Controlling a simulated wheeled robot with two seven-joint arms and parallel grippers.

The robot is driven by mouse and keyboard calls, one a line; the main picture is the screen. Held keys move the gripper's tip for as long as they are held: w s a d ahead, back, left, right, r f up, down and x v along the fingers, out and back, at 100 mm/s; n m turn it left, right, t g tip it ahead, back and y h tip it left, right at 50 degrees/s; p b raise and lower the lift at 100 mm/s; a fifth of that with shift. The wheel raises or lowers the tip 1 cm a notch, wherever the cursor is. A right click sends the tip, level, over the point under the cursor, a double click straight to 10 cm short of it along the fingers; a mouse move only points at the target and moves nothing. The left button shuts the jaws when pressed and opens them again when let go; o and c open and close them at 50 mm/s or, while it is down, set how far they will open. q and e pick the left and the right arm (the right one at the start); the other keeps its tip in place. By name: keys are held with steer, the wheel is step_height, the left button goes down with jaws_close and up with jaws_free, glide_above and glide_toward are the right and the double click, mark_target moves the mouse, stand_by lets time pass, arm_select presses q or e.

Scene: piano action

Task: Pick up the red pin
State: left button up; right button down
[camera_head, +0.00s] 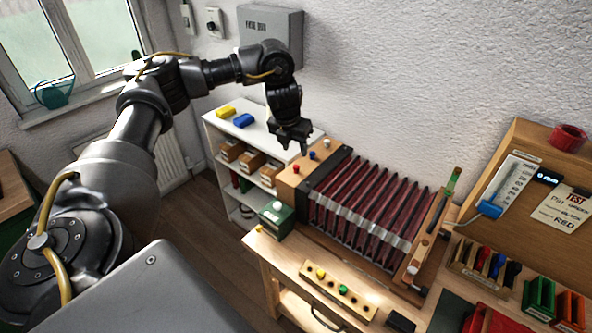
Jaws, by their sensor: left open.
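A small red pin (295,169) stands upright on the wooden end block (291,186) at the left end of the dark red bellows (365,215). A blue pin (312,155) and a white pin (326,143) stand behind it in a row on the same block. My left gripper (293,148) points down, with its jaws open and empty. In the picture it is just above and slightly behind the red pin, apart from it. The exact height gap is hard to tell. My right gripper is out of view.
A wooden strip (305,268) at the bench front holds a yellow pin (320,274) and a green pin (343,289). A green box (274,222) with a white knob stands left of the end block. White shelves (213,130) stand behind. Racks and a sloped board (540,150) fill the right.

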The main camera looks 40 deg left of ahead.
arm_select(q)
steer(key=a, duration=0.1)
glide_above(296, 166)
steer(key=s, duration=0.2)
step_height(296, 166, down, 4)
steer(key=shift+d+r+b, duration=0.1)
steer(key=shift+b, duration=0.35)
steer(key=shift+w+f, duration=0.25)
steer(key=shift+f, duration=0.65)
steer(key=shift+w+f+p, duration=0.1)
steer(key=shift+f+p, duration=0.25)
steer(key=p+x, duration=0.1)
steer(key=x, duration=0.1)
steer(key=shift+w+f, duration=0.1)
steer(key=shift+f, duration=0.15)
steer(key=shift+w+f, duration=0.15)
steer(key=shift+f, duration=0.3)
